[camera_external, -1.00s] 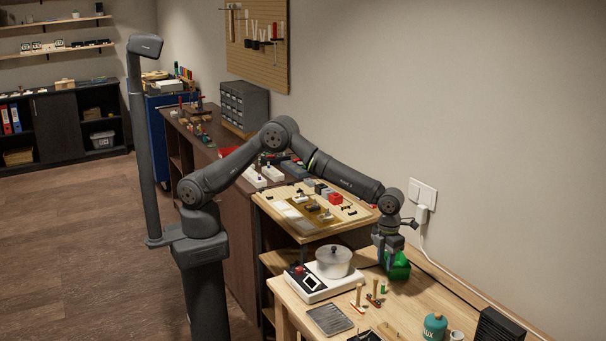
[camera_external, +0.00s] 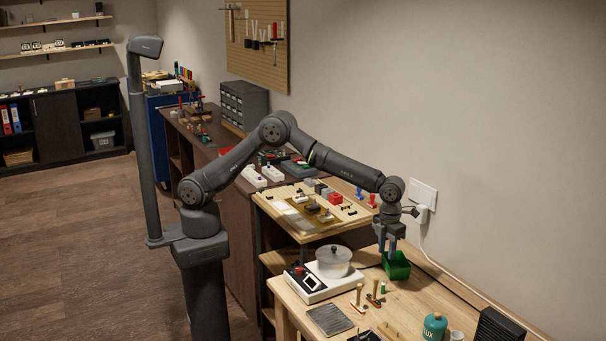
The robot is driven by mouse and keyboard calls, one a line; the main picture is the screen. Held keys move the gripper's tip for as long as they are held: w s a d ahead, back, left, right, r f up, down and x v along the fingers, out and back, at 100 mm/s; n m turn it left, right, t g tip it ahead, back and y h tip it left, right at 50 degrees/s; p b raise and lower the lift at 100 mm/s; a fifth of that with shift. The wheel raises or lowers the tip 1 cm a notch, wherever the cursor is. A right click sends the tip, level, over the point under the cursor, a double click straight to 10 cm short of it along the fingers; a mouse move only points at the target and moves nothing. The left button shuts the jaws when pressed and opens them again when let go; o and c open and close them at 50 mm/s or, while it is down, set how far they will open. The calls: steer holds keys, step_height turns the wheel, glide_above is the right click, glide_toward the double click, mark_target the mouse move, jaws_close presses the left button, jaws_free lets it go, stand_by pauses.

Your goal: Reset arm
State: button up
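My gripper (camera_external: 390,252) points down over the right side of the light wooden workbench (camera_external: 350,295). Its fingertips overlap the back-left rim of a small green open box (camera_external: 398,268) in the picture. I cannot tell whether they touch or grip the rim, and the finger gap is too small to read. The green box looks upright, with its open top showing. My arm is bent, with the elbow high over the middle of the scene.
A white hot plate (camera_external: 312,284) with a lidded pot (camera_external: 334,261) stands left of the box. Brushes, a metal plate (camera_external: 329,320), a teal bottle (camera_external: 435,327) and a black block (camera_external: 498,325) lie nearer the front. A raised board (camera_external: 285,218) with small parts is behind.

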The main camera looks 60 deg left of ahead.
steer(key=w+a+r+n, duration=0.2)
steer(key=w+a, duration=0.3)
steer(key=a, duration=0.6)
steer(key=w+a+r+n, duration=0.2)
steer(key=w+a, duration=0.3)
steer(key=a, duration=0.7)
steer(key=w+a+r+n, duration=0.25)
steer(key=w+a, duration=0.25)
steer(key=a, duration=0.6)
steer(key=s+a+r+n, duration=0.1)
steer(key=s+a+n, duration=0.2)
steer(key=a, duration=1.4)
steer(key=s+a+r+n, duration=0.2)
steer(key=s+a+n, duration=0.2)
steer(key=a, duration=1.3)
steer(key=shift+o, duration=0.3)
steer(key=shift+s+r, duration=0.1)
